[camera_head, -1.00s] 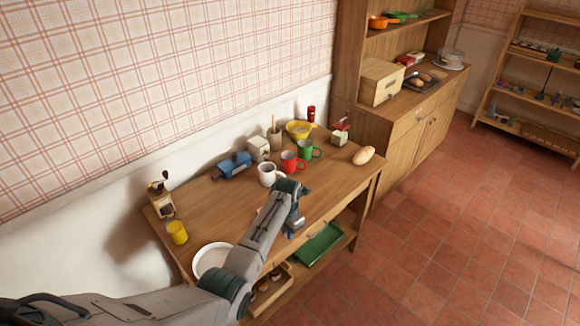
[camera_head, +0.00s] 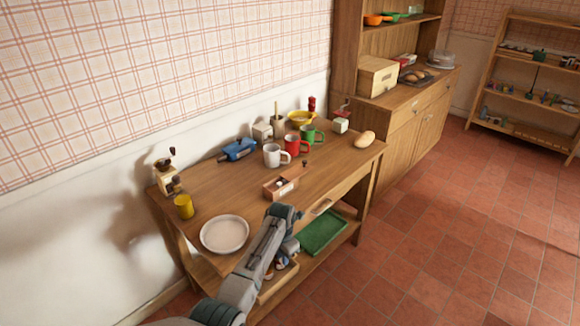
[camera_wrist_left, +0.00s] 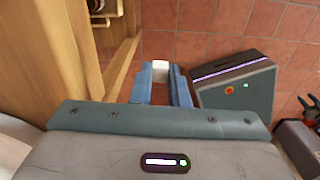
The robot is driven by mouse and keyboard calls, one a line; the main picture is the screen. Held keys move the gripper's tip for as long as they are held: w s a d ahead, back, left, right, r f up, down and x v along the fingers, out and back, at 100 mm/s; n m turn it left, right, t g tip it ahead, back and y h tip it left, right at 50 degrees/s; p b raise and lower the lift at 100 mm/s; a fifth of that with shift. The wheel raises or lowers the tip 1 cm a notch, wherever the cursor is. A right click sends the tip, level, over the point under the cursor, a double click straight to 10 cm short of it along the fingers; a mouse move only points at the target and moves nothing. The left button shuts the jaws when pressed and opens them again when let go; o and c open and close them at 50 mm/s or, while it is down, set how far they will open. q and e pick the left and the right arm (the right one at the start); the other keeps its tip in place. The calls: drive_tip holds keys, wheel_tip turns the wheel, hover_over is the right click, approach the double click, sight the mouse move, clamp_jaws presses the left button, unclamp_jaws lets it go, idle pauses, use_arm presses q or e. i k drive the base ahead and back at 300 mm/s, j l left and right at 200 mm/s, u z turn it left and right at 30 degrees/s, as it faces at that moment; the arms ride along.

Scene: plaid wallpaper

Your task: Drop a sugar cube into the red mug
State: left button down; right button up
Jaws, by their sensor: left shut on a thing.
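The red mug (camera_head: 292,145) stands upright on the wooden table, between a white mug (camera_head: 271,156) and a green mug (camera_head: 312,138). In the left wrist view, my left gripper (camera_wrist_left: 160,88) is shut on a small white sugar cube (camera_wrist_left: 160,66), held between the blue fingertips. My right gripper does not show.
A white plate (camera_head: 224,235), a yellow cup (camera_head: 184,207) and a grinder (camera_head: 167,180) are on the table's left part. A bread roll (camera_head: 365,139) lies at the right end. A green tray (camera_head: 322,232) is on the lower shelf.

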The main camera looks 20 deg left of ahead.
sight(290, 152)
drive_tip(key=i+l, duration=0.45)
drive_tip(key=l, duration=0.15)
drive_tip(key=i+l, duration=0.4)
drive_tip(key=l, duration=0.15)
drive_tip(key=i+l, duration=0.45)
drive_tip(key=l, duration=0.15)
drive_tip(key=i+l, duration=0.4)
drive_tip(key=l, duration=0.2)
drive_tip(key=i+l+u, duration=0.2)
drive_tip(key=u, duration=0.15)
drive_tip(key=i+l+u, duration=0.15)
drive_tip(key=l+u, duration=0.2)
drive_tip(key=l, duration=0.15)
drive_tip(key=i+l+u, duration=0.1)
drive_tip(key=l+u, duration=0.2)
drive_tip(key=l, duration=0.05)
